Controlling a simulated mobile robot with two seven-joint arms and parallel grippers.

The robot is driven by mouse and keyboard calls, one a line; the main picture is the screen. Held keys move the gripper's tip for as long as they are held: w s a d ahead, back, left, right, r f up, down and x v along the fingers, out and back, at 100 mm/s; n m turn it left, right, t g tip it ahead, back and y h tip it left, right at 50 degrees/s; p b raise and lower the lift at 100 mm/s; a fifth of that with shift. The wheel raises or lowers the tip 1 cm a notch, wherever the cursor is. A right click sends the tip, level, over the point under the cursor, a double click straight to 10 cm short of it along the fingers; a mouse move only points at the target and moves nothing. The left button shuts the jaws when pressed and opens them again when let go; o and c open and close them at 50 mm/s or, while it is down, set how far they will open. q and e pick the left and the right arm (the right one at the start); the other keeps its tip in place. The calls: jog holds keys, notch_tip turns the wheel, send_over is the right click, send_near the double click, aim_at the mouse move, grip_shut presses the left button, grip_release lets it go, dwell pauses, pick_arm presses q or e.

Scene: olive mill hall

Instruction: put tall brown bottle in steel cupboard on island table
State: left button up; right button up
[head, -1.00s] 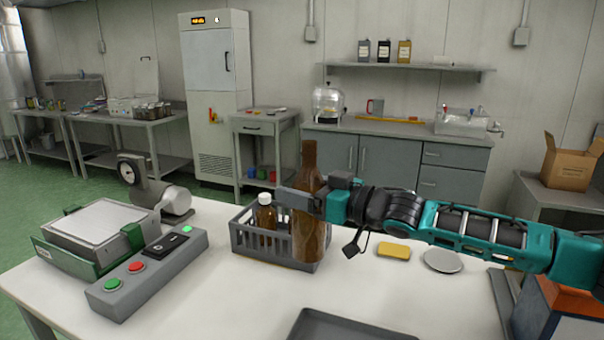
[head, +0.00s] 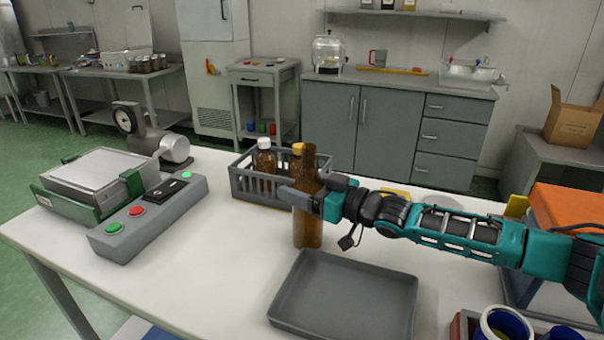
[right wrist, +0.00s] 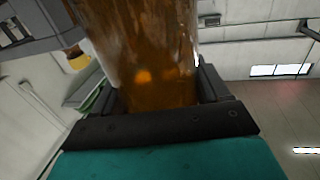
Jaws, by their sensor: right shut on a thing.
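The tall brown bottle (head: 308,228) is upright in my right gripper (head: 306,195), whose jaws are shut around it. It is in front of the grey crate's right end; I cannot tell whether its base touches the table. In the right wrist view its brown glass (right wrist: 145,55) fills the space between the fingers. The island table (head: 225,245) is white. No steel cupboard is clear on the island table; grey cupboards (head: 387,135) stand under the back counter. My left gripper is not in view.
The grey crate (head: 250,190) holds smaller brown bottles, one white-capped, one yellow-capped. A grey tray (head: 345,295) lies at the front. A scale (head: 100,180) and button box (head: 150,215) stand left. An orange-topped box (head: 568,215) and blue cups (head: 505,325) are right.

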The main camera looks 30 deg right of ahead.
dwell(0.4)
jog(key=o, duration=1.4)
jog(key=shift+f, duration=0.2)
jog(key=o, duration=0.4)
jog(key=shift+c, duration=0.2)
jog(key=shift+s+r, duration=0.1)
jog(key=shift+r, duration=0.05)
jog(key=p+v, duration=0.4)
jog(key=v, duration=0.8)
